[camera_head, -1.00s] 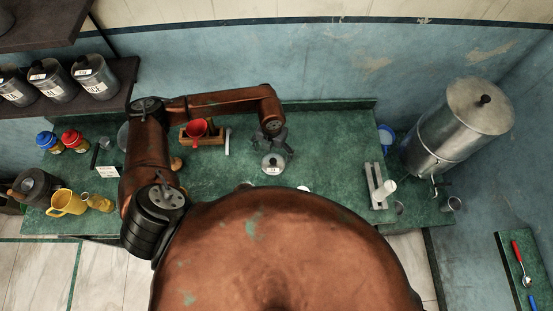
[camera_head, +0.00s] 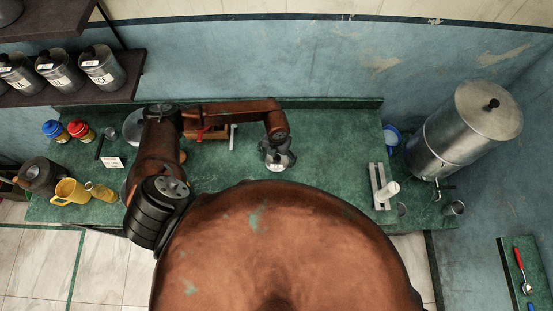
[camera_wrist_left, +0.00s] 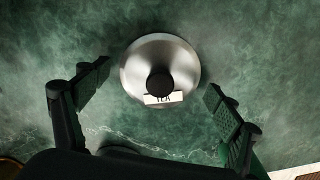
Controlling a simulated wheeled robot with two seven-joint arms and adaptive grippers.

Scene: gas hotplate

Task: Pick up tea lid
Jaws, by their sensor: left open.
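The tea lid (camera_wrist_left: 140,72) is a round shiny metal disc with a black knob in the middle and a white TEA label. It shows in the left wrist view, upper middle, against the green counter. In the head view the tea lid (camera_head: 277,167) is mostly hidden under my left gripper (camera_head: 278,159). My left gripper is open, its two fingers spread on either side of the lid, with the knob roughly midway between them. The fingers do not appear to touch the lid. My right gripper is not in view.
The green counter (camera_head: 335,150) is clear right of my left gripper. A wooden box with a red item (camera_head: 205,132) stands to the left. A metal urn (camera_head: 450,135) stands at the right. A yellow mug (camera_head: 70,191) and jars are far left.

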